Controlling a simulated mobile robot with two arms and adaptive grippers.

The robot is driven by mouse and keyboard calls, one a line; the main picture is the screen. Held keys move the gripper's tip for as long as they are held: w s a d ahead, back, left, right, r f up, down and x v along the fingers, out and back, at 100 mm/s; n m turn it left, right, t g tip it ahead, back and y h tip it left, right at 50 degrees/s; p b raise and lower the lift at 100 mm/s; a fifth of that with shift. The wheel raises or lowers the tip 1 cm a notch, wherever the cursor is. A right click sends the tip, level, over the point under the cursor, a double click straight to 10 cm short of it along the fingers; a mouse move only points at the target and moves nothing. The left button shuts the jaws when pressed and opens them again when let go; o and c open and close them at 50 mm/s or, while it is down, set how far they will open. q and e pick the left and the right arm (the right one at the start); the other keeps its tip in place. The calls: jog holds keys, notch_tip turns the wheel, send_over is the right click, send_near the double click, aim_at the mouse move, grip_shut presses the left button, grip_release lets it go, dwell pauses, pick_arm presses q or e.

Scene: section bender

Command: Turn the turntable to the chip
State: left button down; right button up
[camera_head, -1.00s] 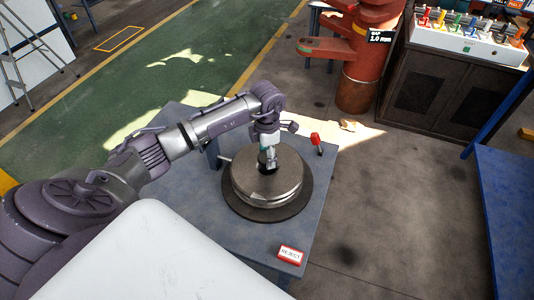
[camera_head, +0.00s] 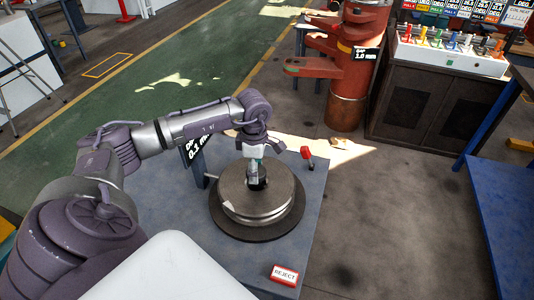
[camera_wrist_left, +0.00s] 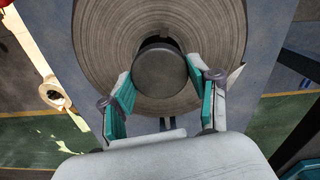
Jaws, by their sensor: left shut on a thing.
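The turntable (camera_head: 275,200) is a round grey metal disc stack on a wider dark base, standing on a blue-grey table (camera_head: 310,205). A pale chip mark (camera_head: 228,206) shows on its rim at the front left; in the left wrist view a pale mark (camera_wrist_left: 235,76) sits at the disc's right edge. My left gripper (camera_head: 257,174) points down at the turntable's centre. In the left wrist view its teal-padded fingers are closed on either side of the dark round centre knob (camera_wrist_left: 160,78). My right gripper is not in view.
A small display (camera_head: 192,151) stands behind the turntable, partly hidden by my arm. A red-topped part (camera_head: 306,154) is at the table's right edge, and a REJECT sign (camera_head: 285,275) lies at the front. A red machine (camera_head: 347,75) and a cabinet (camera_head: 440,100) stand beyond.

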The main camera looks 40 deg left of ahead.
pick_arm(q)
jog(key=shift+m+b, duration=0.65)
jog(key=shift+m, duration=0.25)
jog(key=shift+c, duration=1.3)
grip_release()
jog(key=shift+r, duration=0.1)
notch_tip(320, 180, up, 12)
